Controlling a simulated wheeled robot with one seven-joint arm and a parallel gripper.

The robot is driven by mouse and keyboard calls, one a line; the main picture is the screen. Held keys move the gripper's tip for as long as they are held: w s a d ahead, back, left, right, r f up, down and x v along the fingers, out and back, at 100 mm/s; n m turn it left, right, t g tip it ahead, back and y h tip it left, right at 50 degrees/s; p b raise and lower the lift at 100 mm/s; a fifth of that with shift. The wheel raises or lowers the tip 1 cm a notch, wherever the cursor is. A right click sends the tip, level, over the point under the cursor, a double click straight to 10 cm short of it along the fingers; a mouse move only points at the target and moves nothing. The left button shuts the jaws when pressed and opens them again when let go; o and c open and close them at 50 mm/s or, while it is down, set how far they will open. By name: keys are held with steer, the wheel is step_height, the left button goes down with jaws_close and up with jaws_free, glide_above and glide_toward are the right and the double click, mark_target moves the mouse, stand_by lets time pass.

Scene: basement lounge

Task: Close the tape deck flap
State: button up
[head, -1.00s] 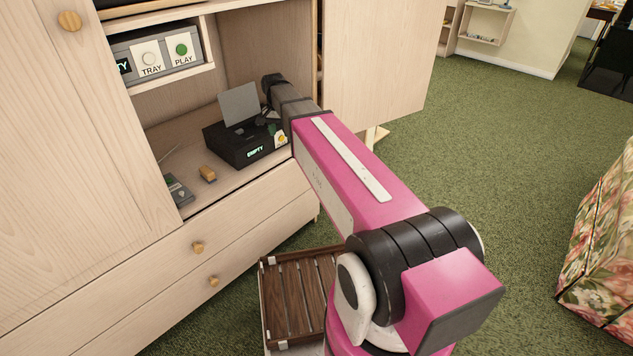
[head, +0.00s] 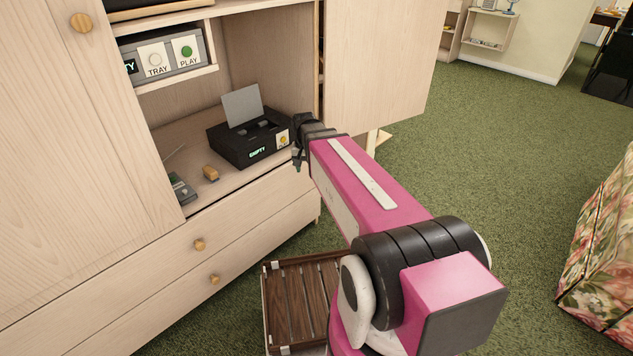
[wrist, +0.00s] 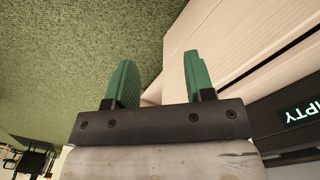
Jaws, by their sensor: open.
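The black tape deck (head: 243,146) sits on the cabinet's lower shelf. Its grey flap (head: 243,106) stands up, tilted open. A green "EMPTY" display and a white button with a yellow mark are on its front. In the wrist view a corner of the deck (wrist: 291,133) with part of its display shows at the right. My gripper (head: 298,160) is just right of the deck's front corner, apart from the flap. In the wrist view its two green fingers (wrist: 163,82) are spread with nothing between them.
A unit with TRAY and PLAY buttons (head: 171,56) is on the shelf above. A small wooden block (head: 211,173) and a grey-green item (head: 181,188) lie left of the deck. An open cabinet door (head: 376,60) stands at the right. A slatted wooden piece (head: 300,298) is below.

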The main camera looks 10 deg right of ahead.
steer(key=s+d+f+n, duration=0.1)
steer(key=s+d+f, duration=0.1)
steer(key=s, duration=0.3)
steer(key=shift+s+d+f, duration=0.15)
steer(key=shift+s, duration=0.05)
